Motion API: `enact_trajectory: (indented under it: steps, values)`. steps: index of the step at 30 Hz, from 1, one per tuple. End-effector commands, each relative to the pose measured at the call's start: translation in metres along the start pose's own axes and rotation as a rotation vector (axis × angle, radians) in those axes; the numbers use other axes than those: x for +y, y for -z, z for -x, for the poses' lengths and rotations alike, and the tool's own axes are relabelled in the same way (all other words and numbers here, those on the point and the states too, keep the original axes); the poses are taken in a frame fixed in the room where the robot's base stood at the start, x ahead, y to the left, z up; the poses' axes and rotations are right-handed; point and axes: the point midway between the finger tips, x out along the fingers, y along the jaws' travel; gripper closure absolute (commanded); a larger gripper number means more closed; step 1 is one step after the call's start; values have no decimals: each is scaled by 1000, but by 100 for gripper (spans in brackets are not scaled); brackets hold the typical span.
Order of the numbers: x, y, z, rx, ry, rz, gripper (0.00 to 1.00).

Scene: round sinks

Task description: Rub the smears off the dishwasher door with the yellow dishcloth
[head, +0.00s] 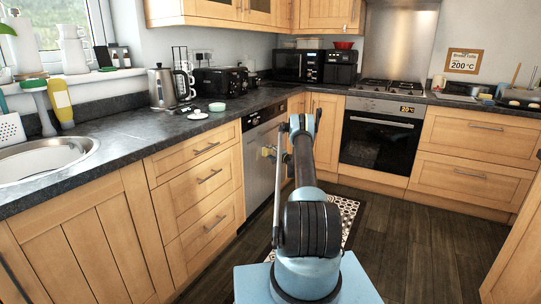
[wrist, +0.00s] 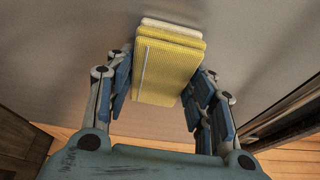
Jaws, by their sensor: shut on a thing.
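The dishwasher door (head: 261,175) is a silver panel under the worktop, left of the back corner; it stands shut. In the wrist view the grey door surface (wrist: 70,60) fills most of the picture. My gripper (wrist: 165,85) is shut on the yellow dishcloth (wrist: 168,66), a folded pad with a pale layer at its far edge. The cloth is at the door face; I cannot tell whether it presses on it. I cannot make out distinct smears on the door.
A patterned mat (head: 345,212) lies on the dark floor behind my arm. Wooden drawers (head: 200,180) stand left of the dishwasher, and an oven (head: 377,137) stands at the back right. The worktop above holds a kettle (head: 163,87) and a toaster (head: 221,81). Floor to the right is clear.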

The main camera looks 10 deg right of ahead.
Motion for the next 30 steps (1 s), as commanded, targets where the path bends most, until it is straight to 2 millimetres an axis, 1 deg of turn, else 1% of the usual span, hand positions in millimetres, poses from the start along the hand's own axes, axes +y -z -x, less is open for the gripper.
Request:
enact_trajectory:
  steps: [1,13,24,30]
  values:
    - [0,-4,-2,-6,-1,0,73]
    - [0,-7,-2,-8,-1,0,73]
    - [3,-22,5,-9,-1,0,73]
    - [3,-24,7,-8,-1,0,73]
